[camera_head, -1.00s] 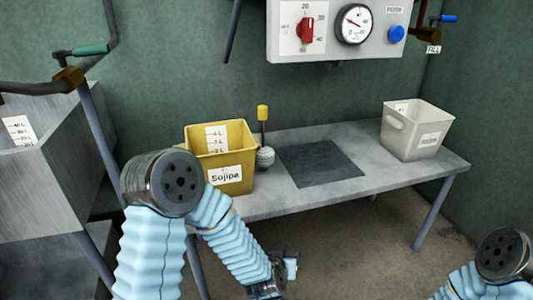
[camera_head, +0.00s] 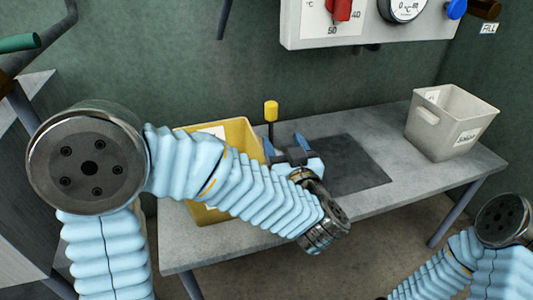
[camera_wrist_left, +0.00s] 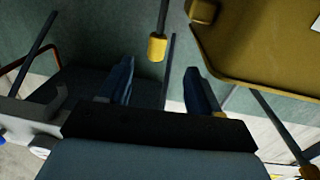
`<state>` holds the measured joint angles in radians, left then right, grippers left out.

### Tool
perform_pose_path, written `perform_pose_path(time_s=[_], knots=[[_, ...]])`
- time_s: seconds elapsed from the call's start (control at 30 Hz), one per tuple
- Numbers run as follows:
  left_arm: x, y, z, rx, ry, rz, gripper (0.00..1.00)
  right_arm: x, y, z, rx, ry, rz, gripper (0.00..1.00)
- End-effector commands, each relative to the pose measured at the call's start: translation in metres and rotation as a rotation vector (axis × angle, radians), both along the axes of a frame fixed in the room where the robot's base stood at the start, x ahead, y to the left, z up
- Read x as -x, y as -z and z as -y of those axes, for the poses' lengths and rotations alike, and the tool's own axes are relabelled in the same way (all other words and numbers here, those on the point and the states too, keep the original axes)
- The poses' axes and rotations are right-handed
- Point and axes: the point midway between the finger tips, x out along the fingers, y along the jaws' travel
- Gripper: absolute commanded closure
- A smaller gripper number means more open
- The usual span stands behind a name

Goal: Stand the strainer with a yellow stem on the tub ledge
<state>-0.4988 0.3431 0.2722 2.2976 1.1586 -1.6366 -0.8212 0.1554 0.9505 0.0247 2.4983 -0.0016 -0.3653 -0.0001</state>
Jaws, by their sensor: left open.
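The strainer shows in the head view as a yellow stem end (camera_head: 271,111) on a dark rod standing behind my left gripper; its lower part is hidden. In the left wrist view the yellow stem end (camera_wrist_left: 157,47) hangs between and beyond the fingertips, apart from them. My left gripper (camera_head: 285,145) is open and empty over the bench beside the yellow bin, its blue fingers pointing toward the back wall. It also shows in the left wrist view (camera_wrist_left: 159,68). A grey metal tub (camera_head: 36,83) is cut off at the left edge. My right gripper is out of view.
The yellow bin (camera_head: 240,130) stands close left of my gripper, partly hidden by my arm. A dark mat (camera_head: 355,170) lies on the grey bench (camera_head: 410,180). A pale bin (camera_head: 450,130) stands at the right end. A control panel (camera_head: 375,22) hangs above.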

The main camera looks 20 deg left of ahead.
Motion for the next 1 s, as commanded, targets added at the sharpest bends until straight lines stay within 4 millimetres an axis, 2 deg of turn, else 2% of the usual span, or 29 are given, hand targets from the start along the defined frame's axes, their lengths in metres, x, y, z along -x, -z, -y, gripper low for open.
perform_pose_path(time_s=[0.13, 0.43, 0.67, 0.9, 1.0], knots=[[-0.008, 0.0, -0.005, 0.001, -0.001, -0.002, 0.37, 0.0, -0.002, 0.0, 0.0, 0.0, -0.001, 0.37], [-0.06, -0.001, -0.034, 0.002, -0.002, -0.001, 0.37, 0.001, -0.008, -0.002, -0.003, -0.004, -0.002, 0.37], [-0.079, -0.001, -0.044, 0.0, -0.001, -0.001, 0.37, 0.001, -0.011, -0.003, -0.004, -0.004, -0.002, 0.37], [-0.113, -0.005, -0.06, 0.0, -0.002, -0.001, 0.37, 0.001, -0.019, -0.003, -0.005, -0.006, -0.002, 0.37], [-0.121, -0.005, -0.065, 0.0, 0.0, -0.001, 0.37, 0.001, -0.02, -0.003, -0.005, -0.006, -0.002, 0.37]])
